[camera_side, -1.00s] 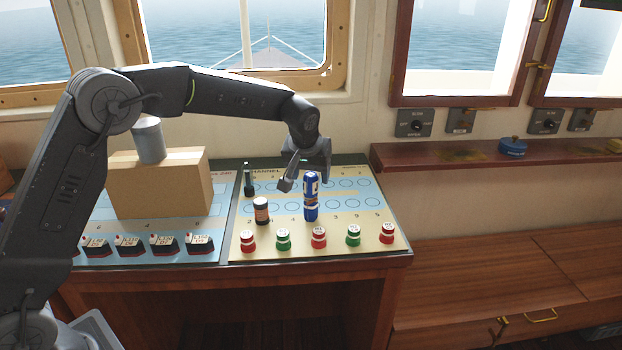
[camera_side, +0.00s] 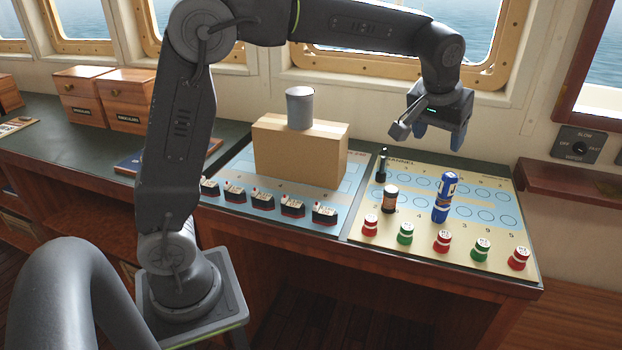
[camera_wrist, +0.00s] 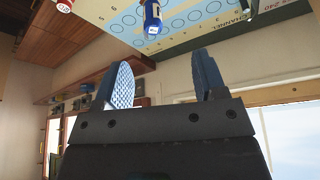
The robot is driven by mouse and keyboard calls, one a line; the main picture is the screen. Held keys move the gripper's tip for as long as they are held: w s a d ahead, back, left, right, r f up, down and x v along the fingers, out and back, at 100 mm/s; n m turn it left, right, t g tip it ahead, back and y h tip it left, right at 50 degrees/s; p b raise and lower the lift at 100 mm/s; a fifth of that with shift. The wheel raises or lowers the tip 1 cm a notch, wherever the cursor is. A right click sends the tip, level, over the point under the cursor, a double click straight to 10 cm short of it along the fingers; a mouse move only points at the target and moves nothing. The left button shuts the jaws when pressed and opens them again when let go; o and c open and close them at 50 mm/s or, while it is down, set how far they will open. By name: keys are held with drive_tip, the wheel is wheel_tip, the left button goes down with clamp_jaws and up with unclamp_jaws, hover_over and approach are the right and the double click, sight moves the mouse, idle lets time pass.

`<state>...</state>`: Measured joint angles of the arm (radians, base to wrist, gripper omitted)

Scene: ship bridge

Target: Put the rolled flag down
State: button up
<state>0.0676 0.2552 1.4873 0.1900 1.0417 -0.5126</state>
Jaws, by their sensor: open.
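The rolled flag (camera_side: 444,198), a blue roll with white bands, stands upright on the cream panel (camera_side: 411,232) with blue circles. It touches the panel and nothing holds it. In the wrist view the rolled flag (camera_wrist: 152,16) shows at the top edge, partly cut off, beyond the fingertips. My gripper (camera_side: 438,142) hangs above the rear of the panel, higher than the flag and clear of it. Its blue fingers are apart with nothing between them, as the wrist view of my gripper (camera_wrist: 162,75) also shows.
Red and green knobs (camera_side: 441,241) line the panel's front. A cardboard box (camera_side: 299,155) with a grey can (camera_side: 299,108) on top stands further left.

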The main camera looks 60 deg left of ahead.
drive_tip(key=s+f+m, duration=0.1)
drive_tip(key=s+m, duration=0.1)
drive_tip(key=s, duration=1.2)
drive_tip(key=s+f+m+t+h, duration=0.1)
drive_tip(key=s+f+m, duration=0.1)
drive_tip(key=s, duration=1.2)
drive_tip(key=shift+a+f+h, duration=0.2)
drive_tip(key=shift+f+h, duration=0.1)
